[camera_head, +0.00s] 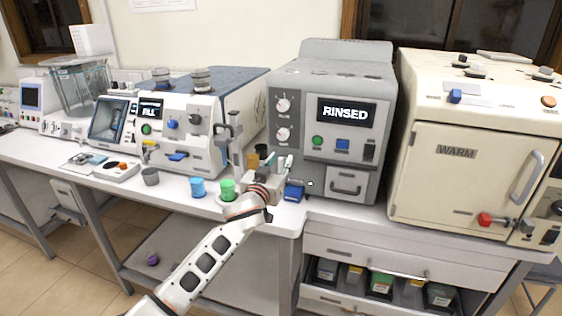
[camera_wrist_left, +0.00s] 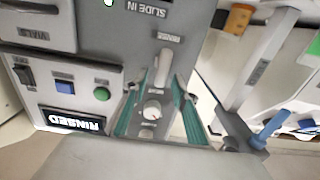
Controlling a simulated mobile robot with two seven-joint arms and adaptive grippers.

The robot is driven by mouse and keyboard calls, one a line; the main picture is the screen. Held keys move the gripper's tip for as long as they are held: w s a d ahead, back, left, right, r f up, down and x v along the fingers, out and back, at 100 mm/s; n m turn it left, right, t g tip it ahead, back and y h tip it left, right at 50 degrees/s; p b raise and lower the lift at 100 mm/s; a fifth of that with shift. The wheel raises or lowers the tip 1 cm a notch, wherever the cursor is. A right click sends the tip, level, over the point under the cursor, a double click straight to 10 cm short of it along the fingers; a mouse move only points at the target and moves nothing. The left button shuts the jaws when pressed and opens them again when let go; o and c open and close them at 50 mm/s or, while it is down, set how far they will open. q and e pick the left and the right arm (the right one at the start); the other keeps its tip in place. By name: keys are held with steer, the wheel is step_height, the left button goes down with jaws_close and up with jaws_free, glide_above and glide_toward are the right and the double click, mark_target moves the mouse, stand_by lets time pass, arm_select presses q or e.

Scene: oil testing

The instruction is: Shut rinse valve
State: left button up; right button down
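The grey machine (camera_head: 333,173) with a lit "RINSED" display (camera_head: 346,112) stands right of centre in the head view. What looks like its rinse valve, a pale lever (camera_wrist_left: 163,66) beside a small label, shows in the wrist view, where the machine appears upside down. The lever lies roughly along the panel's vertical. My left gripper (camera_wrist_left: 165,82) is open, its teal fingers on either side of the lever, with a round knob (camera_wrist_left: 152,110) seen between them. I cannot tell whether the fingers touch the lever. In the head view the gripper mostly hides this area. My right gripper is not in view.
A cream oven (camera_head: 440,185) marked "WARM" stands to the right. A machine with a "FILL" display (camera_head: 150,112) stands left. A blue cup (camera_head: 198,187) and a green cup (camera_head: 227,189) stand near my left arm. A blue item (camera_head: 294,190) sits beneath the grey machine's front.

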arm_select(q)
steer(key=shift+w+d, duration=0.2)
steer(key=shift+w, duration=0.45)
jaws_close()
